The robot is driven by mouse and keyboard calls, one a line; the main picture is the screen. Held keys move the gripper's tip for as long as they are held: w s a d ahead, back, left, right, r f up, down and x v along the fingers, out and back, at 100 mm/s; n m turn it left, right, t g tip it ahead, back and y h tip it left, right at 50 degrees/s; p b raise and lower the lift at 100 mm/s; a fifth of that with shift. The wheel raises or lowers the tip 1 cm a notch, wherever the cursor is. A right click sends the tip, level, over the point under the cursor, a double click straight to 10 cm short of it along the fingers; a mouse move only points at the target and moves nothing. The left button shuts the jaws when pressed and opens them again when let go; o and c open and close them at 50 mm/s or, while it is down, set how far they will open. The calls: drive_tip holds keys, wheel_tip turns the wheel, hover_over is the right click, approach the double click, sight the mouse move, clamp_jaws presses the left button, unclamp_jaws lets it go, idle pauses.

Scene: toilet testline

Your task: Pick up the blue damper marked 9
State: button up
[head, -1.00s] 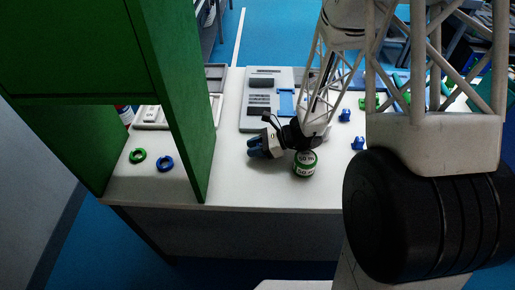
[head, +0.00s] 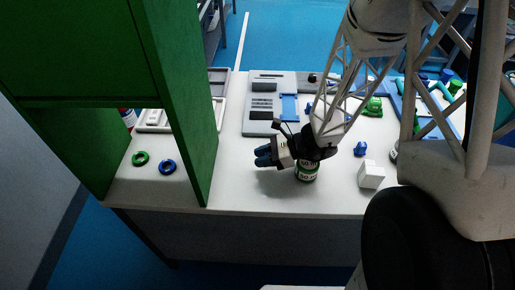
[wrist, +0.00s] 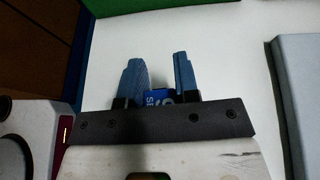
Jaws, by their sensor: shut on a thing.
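My gripper (head: 263,155), with blue fingers, is over the white table left of a white and green can (head: 307,172). In the wrist view its two fingers (wrist: 160,75) point away from the camera. A small blue piece with white print, including what looks like a 9, is between their bases; this is the blue damper (wrist: 157,97). My gripper is shut on it. Most of the damper is hidden by the fingers and the dark gripper plate, and I cannot make it out in the head view.
A green cabinet (head: 185,100) stands on the left, with a green ring (head: 140,158) and a blue ring (head: 167,167) by it. A grey tray (head: 262,128) lies behind the gripper. A white box (head: 371,175) and another blue piece (head: 360,149) are to the right.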

drive_tip(key=s+d, duration=0.1)
drive_tip(key=s, duration=0.2)
drive_tip(key=s+d, duration=0.1)
drive_tip(key=s, duration=0.2)
drive_tip(key=s+d+r, duration=0.1)
drive_tip(key=s, duration=0.2)
drive_tip(key=shift+s+d, duration=0.35)
drive_tip(key=shift+d, duration=0.05)
drive_tip(key=shift+d, duration=0.1)
